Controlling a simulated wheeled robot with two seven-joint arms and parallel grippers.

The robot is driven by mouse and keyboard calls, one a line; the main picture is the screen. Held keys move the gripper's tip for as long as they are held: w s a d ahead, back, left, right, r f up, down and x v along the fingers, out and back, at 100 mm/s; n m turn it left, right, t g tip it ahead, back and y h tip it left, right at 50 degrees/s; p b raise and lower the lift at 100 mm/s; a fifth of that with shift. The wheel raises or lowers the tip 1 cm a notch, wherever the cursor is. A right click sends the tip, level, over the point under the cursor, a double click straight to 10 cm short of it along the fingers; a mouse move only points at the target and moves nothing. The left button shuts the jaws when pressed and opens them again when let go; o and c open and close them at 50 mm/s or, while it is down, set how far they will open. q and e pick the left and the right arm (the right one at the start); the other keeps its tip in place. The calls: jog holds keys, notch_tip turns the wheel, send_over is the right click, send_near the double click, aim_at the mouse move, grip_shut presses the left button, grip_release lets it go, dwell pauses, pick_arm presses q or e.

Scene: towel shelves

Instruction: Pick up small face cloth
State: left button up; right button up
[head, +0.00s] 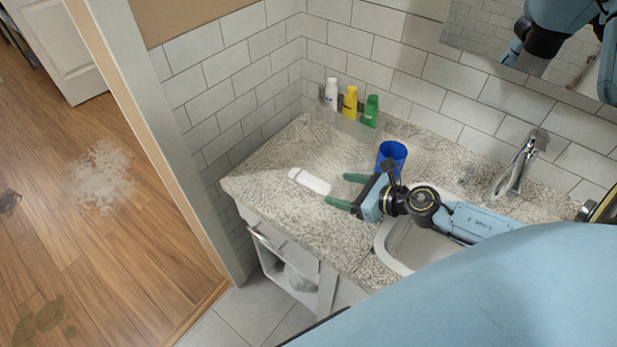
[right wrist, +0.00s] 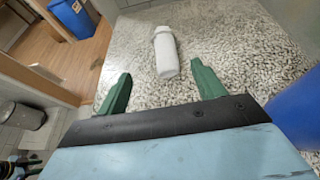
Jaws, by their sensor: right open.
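The green fingers also show in the right wrist view (right wrist: 160,82). My left gripper is not in view.
A blue cup (head: 391,157) stands close behind my right gripper. White, yellow (head: 350,103) and green bottles stand at the back wall. A sink (head: 412,244) and faucet (head: 514,166) are to the right. The counter (head: 262,168) left of the roll is clear.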

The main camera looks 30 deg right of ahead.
aim_at(315, 181)
jog(key=x, duration=1)
jog(key=shift+w+d+f, duration=0.1)
jog(key=shift+w+d, duration=0.1)
jog(key=shift+d, duration=0.1)
jog(key=c, duration=1)
